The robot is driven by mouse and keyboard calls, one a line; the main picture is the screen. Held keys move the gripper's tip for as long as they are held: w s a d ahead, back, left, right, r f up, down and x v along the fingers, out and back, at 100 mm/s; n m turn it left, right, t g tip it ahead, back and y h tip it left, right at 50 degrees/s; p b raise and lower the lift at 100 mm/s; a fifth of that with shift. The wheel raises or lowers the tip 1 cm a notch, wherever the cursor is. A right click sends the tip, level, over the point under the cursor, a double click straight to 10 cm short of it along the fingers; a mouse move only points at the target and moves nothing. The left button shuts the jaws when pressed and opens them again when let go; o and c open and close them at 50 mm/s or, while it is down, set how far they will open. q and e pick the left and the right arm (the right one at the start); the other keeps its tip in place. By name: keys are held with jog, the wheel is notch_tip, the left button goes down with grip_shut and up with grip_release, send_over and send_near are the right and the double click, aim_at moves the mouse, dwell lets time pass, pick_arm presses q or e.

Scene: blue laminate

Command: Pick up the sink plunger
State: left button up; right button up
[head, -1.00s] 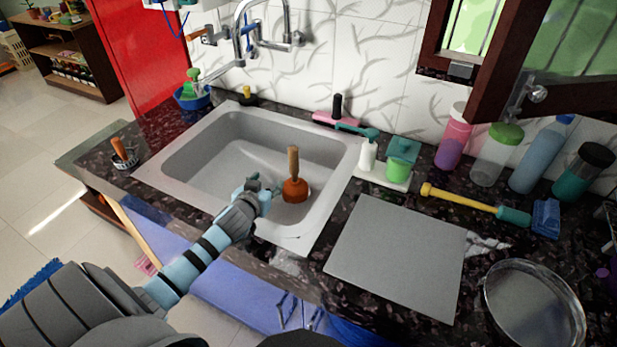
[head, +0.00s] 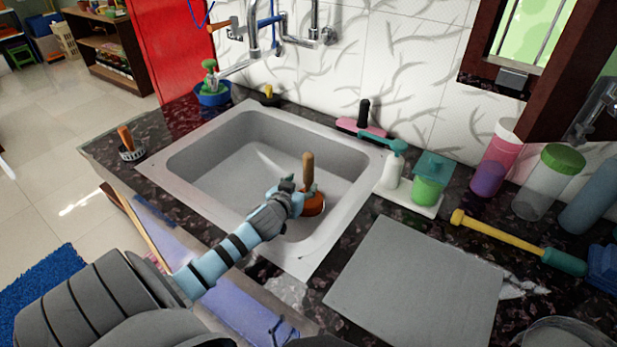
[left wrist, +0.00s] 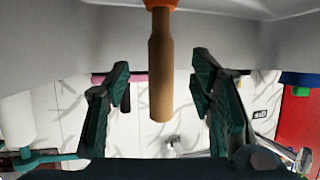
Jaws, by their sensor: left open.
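The sink plunger has an orange cup and a wooden handle (head: 308,172). It stands upright in the right part of the grey sink (head: 225,150). My left gripper (head: 300,187) is at the plunger, in front of the handle in the head view, and hides part of the cup. In the left wrist view the plunger handle (left wrist: 160,75) hangs down between the two open fingers of my left gripper (left wrist: 160,90). My right gripper is not in view.
A grey board (head: 415,285) lies on the dark counter right of the sink. The faucet (head: 252,40) hangs over the sink's back.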

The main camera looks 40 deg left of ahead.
aim_at(307, 180)
pick_arm(q)
jog(key=b+x, duration=0.2)
jog(key=x, duration=0.5)
jog(key=shift+w+a+f, duration=0.1)
jog(key=shift+w+f, duration=0.15)
jog(key=shift+w, duration=0.05)
jog(key=shift+r, duration=0.1)
grip_shut()
